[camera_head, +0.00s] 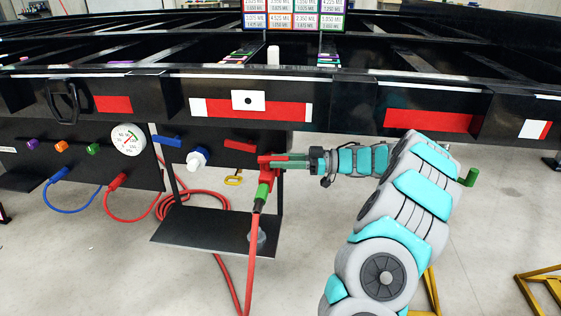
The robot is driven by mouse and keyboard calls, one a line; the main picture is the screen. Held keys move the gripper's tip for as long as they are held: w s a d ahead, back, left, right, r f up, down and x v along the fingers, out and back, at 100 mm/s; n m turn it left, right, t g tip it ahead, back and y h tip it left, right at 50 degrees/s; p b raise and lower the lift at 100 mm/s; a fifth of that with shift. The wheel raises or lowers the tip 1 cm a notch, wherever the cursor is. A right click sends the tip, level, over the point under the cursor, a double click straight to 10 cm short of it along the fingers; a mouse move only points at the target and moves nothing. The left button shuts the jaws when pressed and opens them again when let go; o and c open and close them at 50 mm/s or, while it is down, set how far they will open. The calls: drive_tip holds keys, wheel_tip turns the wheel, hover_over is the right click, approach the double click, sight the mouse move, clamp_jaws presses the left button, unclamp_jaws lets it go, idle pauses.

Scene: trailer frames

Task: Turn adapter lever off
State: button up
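A red adapter (265,174) with a green lower collar (262,192) sits under the trailer's rear beam, right of centre in the black panel area. A red hose (252,262) hangs down from it. My gripper (272,161) reaches in from the right, its fingers level and overlapping the upper part of the adapter. Red shows around the fingertips; I cannot tell which part is the adapter's lever, nor whether the fingers grip it, only touch it or pass in front of it.
A blue handle (166,141), a red handle (240,146) and a white fitting (196,159) are left of the adapter. A pressure gauge (128,139) is further left. A black shelf (205,235) lies below. The trailer beam (345,110) passes closely above my arm. Yellow stands are at lower right.

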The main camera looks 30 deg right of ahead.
clamp_jaws()
drive_tip(key=shift+s+r+t, duration=0.1)
drive_tip(key=shift+r+t, duration=0.05)
drive_tip(key=shift+t, duration=0.25)
drive_tip(key=shift+m, duration=0.4)
drive_tip(key=shift+s+a+m+t+h+b, duration=0.1)
drive_tip(key=shift+m+t+h+b, duration=0.3)
drive_tip(key=shift+t+h, duration=0.25)
drive_tip(key=shift+o, duration=2.4)
unclamp_jaws()
